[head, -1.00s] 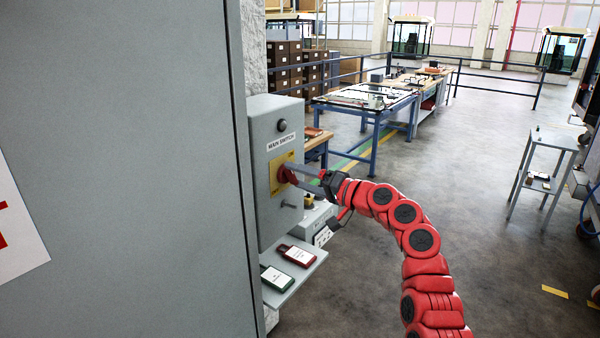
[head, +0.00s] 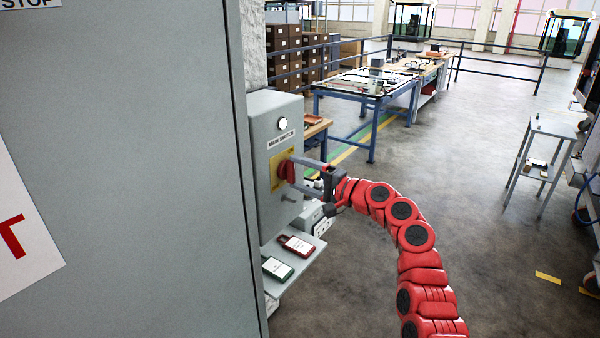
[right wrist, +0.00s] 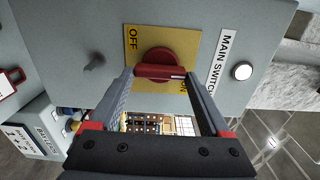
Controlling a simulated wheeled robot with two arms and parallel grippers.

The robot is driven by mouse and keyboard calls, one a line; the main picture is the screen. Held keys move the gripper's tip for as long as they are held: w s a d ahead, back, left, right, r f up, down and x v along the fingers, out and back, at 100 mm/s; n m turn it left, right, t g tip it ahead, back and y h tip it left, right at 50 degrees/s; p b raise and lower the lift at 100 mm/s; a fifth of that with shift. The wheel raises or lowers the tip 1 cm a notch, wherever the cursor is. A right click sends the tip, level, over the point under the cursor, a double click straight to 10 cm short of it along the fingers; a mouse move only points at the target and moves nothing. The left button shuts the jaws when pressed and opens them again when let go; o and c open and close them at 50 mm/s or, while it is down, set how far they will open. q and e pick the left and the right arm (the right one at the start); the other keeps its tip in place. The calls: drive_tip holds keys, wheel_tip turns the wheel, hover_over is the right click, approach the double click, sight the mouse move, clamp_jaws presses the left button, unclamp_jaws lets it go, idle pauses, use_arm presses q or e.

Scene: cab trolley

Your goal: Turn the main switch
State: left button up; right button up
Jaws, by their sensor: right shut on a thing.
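The main switch is a red rotary knob (head: 285,171) on a yellow plate (head: 274,170), on the front of a grey box (head: 262,205) labelled MAIN SWITCH. In the right wrist view the knob (right wrist: 157,60) shows between my fingers. Its handle bar (right wrist: 160,72) lies across them, with the pale mark at its right end near ON. My right gripper (head: 296,171) is shut on the knob handle, its fingers at the two ends in the right wrist view (right wrist: 160,80). A lamp (head: 282,124) above the label is lit white. My left gripper is out of view.
A shelf (head: 290,268) under the box holds a red padlock (head: 296,245) and a green padlock (head: 277,268). A small peg (head: 289,198) sticks out below the knob. A large grey cabinet (head: 150,180) fills the left. Open floor lies to the right.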

drive_tip(key=shift+f, duration=0.1)
drive_tip(key=o, duration=1.2)
drive_tip(key=b+v, duration=0.4)
drive_tip(key=v, duration=1.3)
drive_tip(key=shift+s+d+b, duration=0.1)
drive_tip(key=shift+d+b, duration=0.1)
drive_tip(key=shift+b, duration=0.2)
